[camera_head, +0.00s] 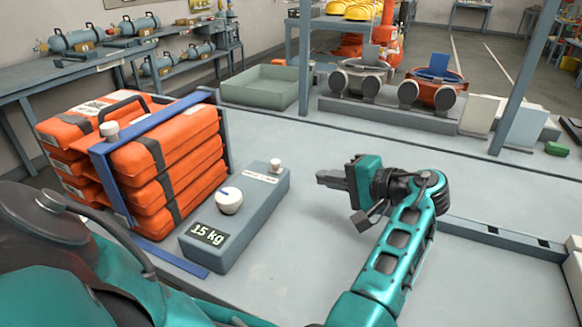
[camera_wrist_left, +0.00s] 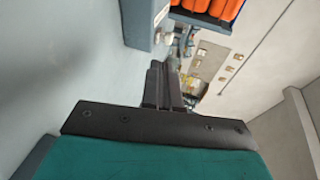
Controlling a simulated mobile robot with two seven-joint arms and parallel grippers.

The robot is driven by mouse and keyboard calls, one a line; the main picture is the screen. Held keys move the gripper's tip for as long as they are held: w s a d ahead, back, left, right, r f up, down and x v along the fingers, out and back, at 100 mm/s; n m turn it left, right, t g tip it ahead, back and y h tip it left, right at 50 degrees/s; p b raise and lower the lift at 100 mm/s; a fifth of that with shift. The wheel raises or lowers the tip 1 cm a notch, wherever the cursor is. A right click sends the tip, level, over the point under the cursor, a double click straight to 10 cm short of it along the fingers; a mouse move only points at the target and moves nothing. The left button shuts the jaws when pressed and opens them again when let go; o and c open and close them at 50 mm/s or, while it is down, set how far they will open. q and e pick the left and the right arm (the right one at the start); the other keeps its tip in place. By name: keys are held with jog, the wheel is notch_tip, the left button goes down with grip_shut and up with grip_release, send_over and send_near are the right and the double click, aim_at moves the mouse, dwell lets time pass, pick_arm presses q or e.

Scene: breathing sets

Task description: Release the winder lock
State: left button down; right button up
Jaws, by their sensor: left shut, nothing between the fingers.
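A grey-blue box (camera_head: 240,215) with a "15 kg" display stands on the bench. On top it has a large white knob (camera_head: 229,200) with a blue mark, and a small pale knob (camera_head: 275,166) by a white label at its far end. The label is too small to read, so I cannot tell for sure which part is the winder lock. My left gripper (camera_head: 322,178) is shut and empty, to the right of the box and apart from it, pointing left. In the left wrist view the shut fingers (camera_wrist_left: 164,88) lie below the box (camera_wrist_left: 138,22). My right gripper is out of view.
Stacked orange cases (camera_head: 170,150) stand left of the box, in a blue frame (camera_head: 150,118). A green-grey tray (camera_head: 262,88) and two units with round black-faced parts (camera_head: 365,82) stand behind. The bench between the box and my gripper is clear.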

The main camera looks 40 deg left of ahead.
aim_at(279, 166)
pick_arm(q)
jog(key=x, duration=0.6)
jog(key=r+x, duration=0.1)
jog(key=x, duration=0.3)
jog(key=shift+a, duration=0.2)
jog(key=shift+a+p, duration=0.1)
jog(key=shift+p, duration=0.2)
